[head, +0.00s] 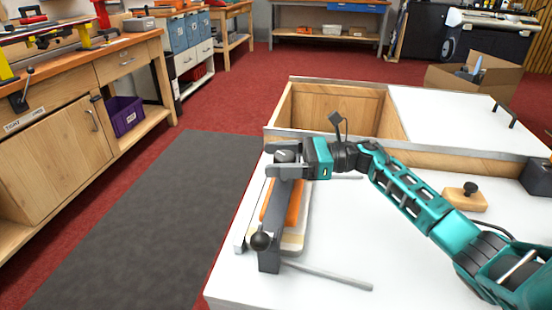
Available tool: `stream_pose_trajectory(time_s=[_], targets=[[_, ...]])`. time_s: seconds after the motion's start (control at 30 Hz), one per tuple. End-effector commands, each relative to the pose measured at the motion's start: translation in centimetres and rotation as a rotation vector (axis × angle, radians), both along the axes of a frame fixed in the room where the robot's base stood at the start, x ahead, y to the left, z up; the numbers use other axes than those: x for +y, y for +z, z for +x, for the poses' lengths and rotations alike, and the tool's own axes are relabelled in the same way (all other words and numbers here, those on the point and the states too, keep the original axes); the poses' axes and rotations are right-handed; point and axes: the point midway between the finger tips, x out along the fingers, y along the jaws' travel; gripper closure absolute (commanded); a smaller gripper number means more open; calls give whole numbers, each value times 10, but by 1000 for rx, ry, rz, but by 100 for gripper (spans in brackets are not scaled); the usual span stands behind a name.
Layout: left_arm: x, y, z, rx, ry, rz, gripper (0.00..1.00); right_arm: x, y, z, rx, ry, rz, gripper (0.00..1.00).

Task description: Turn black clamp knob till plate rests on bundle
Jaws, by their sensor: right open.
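A grey clamp bar (279,208) runs along the left part of the white bench top. A black ball-shaped knob (260,240) sits at its near end. An orange bundle (297,206) lies beside and partly under the bar, on a pale board (293,241). My right gripper (274,159) is at the bar's far end, its fingers open and pointing left. A dark grey round part (286,156) shows between the fingers; I cannot tell whether they touch it. Whether the plate touches the bundle is hidden. My left gripper is not in view.
A grey rod (328,277) lies on the white bench top (385,245) at the near side. A wooden block with a black knob (465,198) and a dark box (538,176) stand at the right. A wooden-walled opening (335,108) lies behind the clamp.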

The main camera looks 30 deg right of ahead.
Motion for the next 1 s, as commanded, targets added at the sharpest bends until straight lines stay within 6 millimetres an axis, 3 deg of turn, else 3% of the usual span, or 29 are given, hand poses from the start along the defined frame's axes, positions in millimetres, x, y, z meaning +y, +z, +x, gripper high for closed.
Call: stream_pose_trajectory(time_s=[0.37,0.87,1.0], targets=[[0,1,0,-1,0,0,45,5,0,2,0,0,0,25],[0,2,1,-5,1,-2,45,5,0,2,1,0,0,73],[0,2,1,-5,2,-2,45,5,0,2,1,-2,0,76]])
